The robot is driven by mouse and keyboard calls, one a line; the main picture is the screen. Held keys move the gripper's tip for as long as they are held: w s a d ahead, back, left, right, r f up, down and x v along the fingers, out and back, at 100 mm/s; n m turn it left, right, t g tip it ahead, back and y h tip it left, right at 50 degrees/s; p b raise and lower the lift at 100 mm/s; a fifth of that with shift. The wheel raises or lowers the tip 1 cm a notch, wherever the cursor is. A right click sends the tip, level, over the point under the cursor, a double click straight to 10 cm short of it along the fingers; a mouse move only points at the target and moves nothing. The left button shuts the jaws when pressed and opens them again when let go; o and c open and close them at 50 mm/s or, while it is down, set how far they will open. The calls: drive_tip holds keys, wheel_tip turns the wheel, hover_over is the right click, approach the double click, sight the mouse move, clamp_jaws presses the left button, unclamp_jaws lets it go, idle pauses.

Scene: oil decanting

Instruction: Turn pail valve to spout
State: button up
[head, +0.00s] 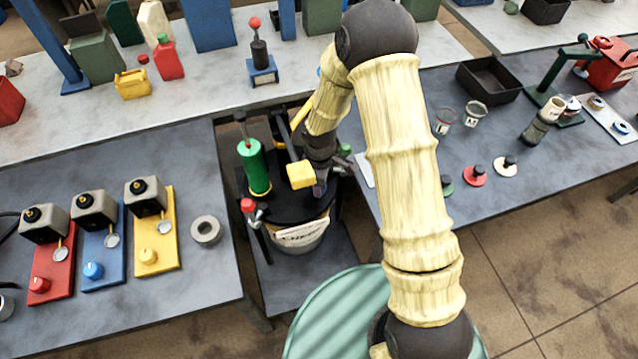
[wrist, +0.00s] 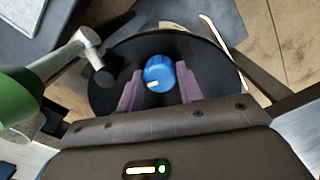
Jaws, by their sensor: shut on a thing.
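The pail (head: 300,244) has a black lid and stands between two benches. Its valve is a blue knob (wrist: 159,74) on the black lid (wrist: 122,61) in the wrist view; a white mark on it sits at its lower left. My gripper (wrist: 160,88) has its two purple fingers on either side of the knob, shut on it. In the head view my gripper (head: 319,187) is low over the right part of the lid and hides the knob. The spout itself cannot be made out clearly.
A green pump cylinder (head: 254,166) stands upright on the pail's left, close to my gripper; it also shows in the wrist view (wrist: 18,96). A yellow block (head: 300,174) is beside my gripper. Valve units on red, blue and yellow plates (head: 167,254) occupy the left bench.

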drive_tip(key=m+b, duration=0.1)
drive_tip(key=m, duration=0.4)
drive_tip(key=shift+a, duration=0.1)
drive_tip(key=shift+m, duration=0.3)
drive_tip(key=o, duration=1)
drive_tip(key=shift+r, duration=0.15)
wheel_tip(320, 180, up, 17)
drive_tip(key=shift+r+b, duration=0.1)
drive_tip(key=shift+b, duration=0.75)
drive_tip(key=s+d+m+t, duration=0.1)
drive_tip(key=s+d+m, duration=0.2)
drive_tip(key=s+d, duration=0.1)
drive_tip(key=s+d+m, duration=0.3)
drive_tip(key=s+d, duration=0.1)
drive_tip(key=d, duration=0.1)
drive_tip(key=s+d+m+t, duration=0.1)
drive_tip(key=s+d+m, duration=0.2)
drive_tip(key=s+d, duration=0.1)
drive_tip(key=shift+s+d+f+m+t, duration=0.2)
drive_tip(key=shift+s+d+m+t, duration=0.1)
drive_tip(key=shift+s+d+m, duration=0.15)
